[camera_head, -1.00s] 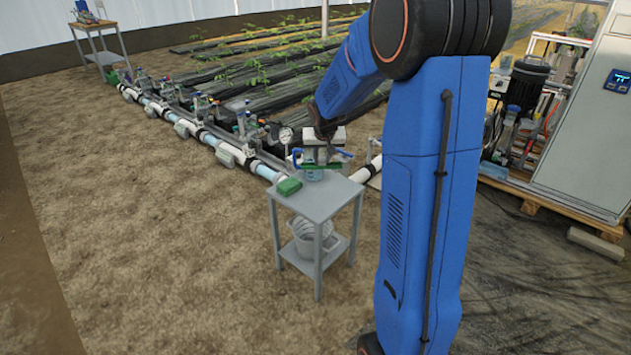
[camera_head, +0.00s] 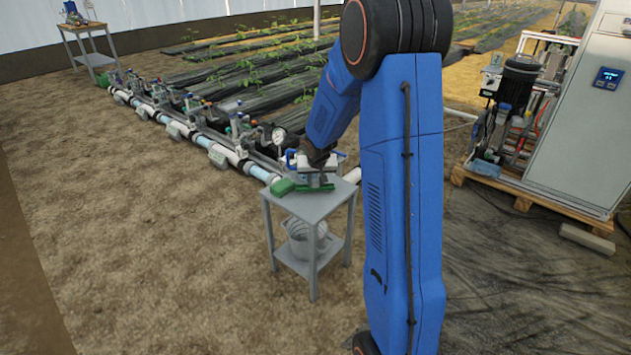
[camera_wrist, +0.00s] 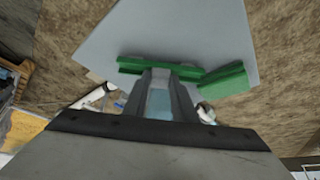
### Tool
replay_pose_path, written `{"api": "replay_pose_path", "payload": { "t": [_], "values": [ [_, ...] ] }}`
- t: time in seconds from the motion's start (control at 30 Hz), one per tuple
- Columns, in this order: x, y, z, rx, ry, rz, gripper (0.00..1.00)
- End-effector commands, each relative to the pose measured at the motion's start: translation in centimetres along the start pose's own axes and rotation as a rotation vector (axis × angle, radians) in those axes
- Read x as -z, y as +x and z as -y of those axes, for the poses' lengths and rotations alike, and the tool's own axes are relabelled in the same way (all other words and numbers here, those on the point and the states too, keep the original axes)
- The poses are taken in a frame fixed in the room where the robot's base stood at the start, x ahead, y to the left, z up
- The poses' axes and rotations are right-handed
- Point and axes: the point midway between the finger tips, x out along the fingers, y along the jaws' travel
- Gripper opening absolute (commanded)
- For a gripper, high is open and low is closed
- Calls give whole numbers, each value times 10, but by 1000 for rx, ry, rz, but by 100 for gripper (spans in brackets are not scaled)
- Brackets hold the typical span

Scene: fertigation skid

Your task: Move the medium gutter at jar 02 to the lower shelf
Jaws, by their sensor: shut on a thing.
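My gripper (camera_head: 316,180) is shut on a long green gutter (camera_wrist: 150,67), which lies across the fingertips in the wrist view. In the head view this gutter (camera_head: 315,187) is at or just above the small grey table's top (camera_head: 318,206); contact cannot be told. A shorter green gutter (camera_head: 282,187) lies on the tabletop to its left; it also shows in the wrist view (camera_wrist: 224,80). A light blue thing (camera_wrist: 159,104), perhaps a jar, shows between the fingers. The lower shelf (camera_head: 290,262) of the table is below. No jar number is readable.
A whitish bucket or basket (camera_head: 303,238) stands on the lower shelf and takes up much of it. A pipe line with valves (camera_head: 220,152) runs behind the table. The pump skid (camera_head: 510,125) and grey cabinet (camera_head: 580,125) stand at the right. Soil in front is clear.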

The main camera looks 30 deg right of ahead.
Motion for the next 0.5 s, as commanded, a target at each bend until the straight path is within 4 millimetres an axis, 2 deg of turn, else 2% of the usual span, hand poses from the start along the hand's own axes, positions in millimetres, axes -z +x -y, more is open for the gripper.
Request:
{"api": "replay_pose_path", "payload": {
  "t": [0.23, 0.27, 0.33, 0.5],
  "values": [
    [-1, 2, 0, 0, 0, 0, 1],
    [-1, 2, 0, 0, 0, 0, 27],
    [-1, 2, 0, 0, 0, 0, 43],
    [-1, 2, 0, 0, 0, 0, 43]
  ]
}}
